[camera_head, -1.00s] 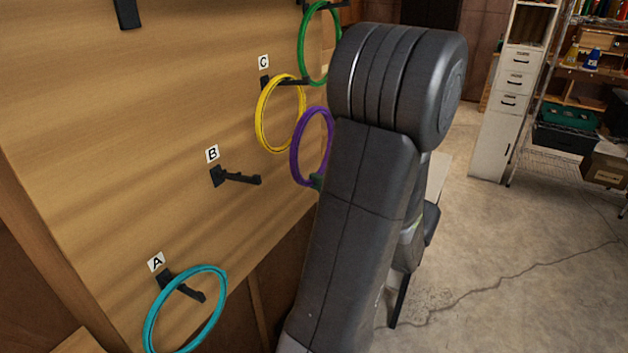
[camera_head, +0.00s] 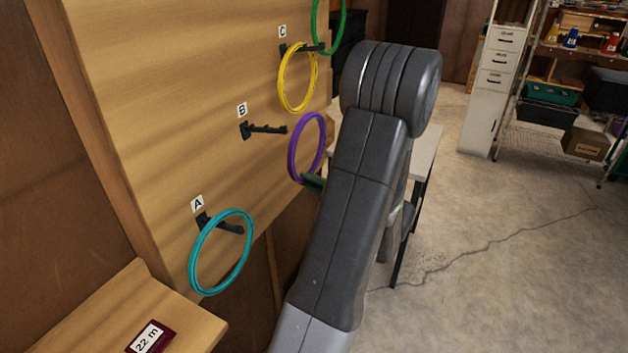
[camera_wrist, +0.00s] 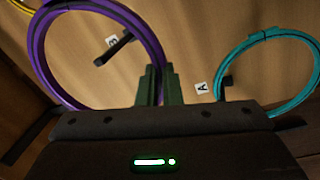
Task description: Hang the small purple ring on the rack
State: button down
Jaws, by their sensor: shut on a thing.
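The purple ring (camera_head: 307,147) is held upright at its lower edge by my gripper (camera_head: 314,183), which is mostly hidden behind my arm in the head view. In the wrist view the ring (camera_wrist: 38,50) rises from between the green fingers of my gripper (camera_wrist: 158,88). The rack is a wooden board (camera_head: 180,70) with labelled black pegs. Peg B (camera_head: 265,129) is bare and lies left of the ring, apart from it. In the wrist view peg B (camera_wrist: 115,48) shows through the ring's opening.
A teal ring (camera_head: 221,252) hangs on peg A (camera_head: 222,226). A yellow ring (camera_head: 298,77) hangs on peg C (camera_head: 303,48). A green ring (camera_head: 328,20) is higher up. A wooden ledge (camera_head: 110,320) with a "22 m" tag (camera_head: 150,338) is at lower left. Open floor lies right.

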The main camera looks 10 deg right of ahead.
jog(key=a+b, duration=0.1)
jog(key=b, duration=0.2)
jog(key=w+b, duration=0.1)
jog(key=b, duration=0.2)
jog(key=shift+a+f+b, duration=0.25)
jog(key=shift+a+b, duration=0.05)
jog(key=shift+a, duration=0.05)
jog(key=shift+x, duration=0.8)
jog(key=w+a+f, duration=0.4)
jog(key=w+a, duration=0.1)
jog(key=a, duration=0.3)
jog(key=shift+w+f, duration=0.2)
jog(key=shift+w, duration=0.2)
jog(key=shift+d, duration=0.1)
jog(key=c, duration=1.3)
grip_release()
